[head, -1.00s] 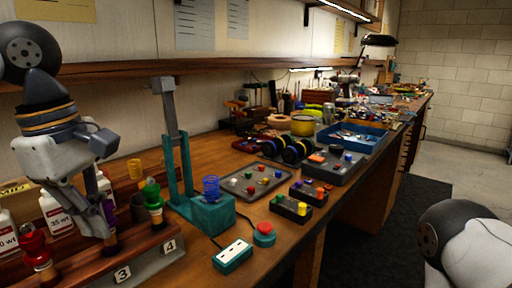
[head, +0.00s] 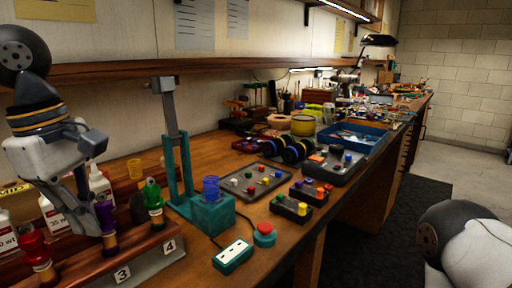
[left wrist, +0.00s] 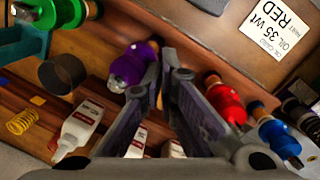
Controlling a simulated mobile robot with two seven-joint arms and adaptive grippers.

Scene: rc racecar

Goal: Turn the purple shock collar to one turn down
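The purple shock (head: 105,216) stands in the wooden rack (head: 143,240) on the workbench, between the red shock (head: 37,254) and the green shock (head: 153,203). In the left wrist view the purple shock (left wrist: 133,66) lies just left of the left finger, whose edge is close to it; I cannot tell whether they touch. My left gripper (head: 92,222) points down beside the purple shock. Its fingers (left wrist: 171,75) are apart, with bare wood showing between the tips. The collar's exact turn position is too small to read. My right gripper is not in view.
The red shock (left wrist: 223,98) and a blue shock (left wrist: 279,138) stand right of the fingers in the wrist view. White oil bottles (head: 56,212) stand behind the rack. A teal press (head: 212,213) with a blue spring is to the right.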

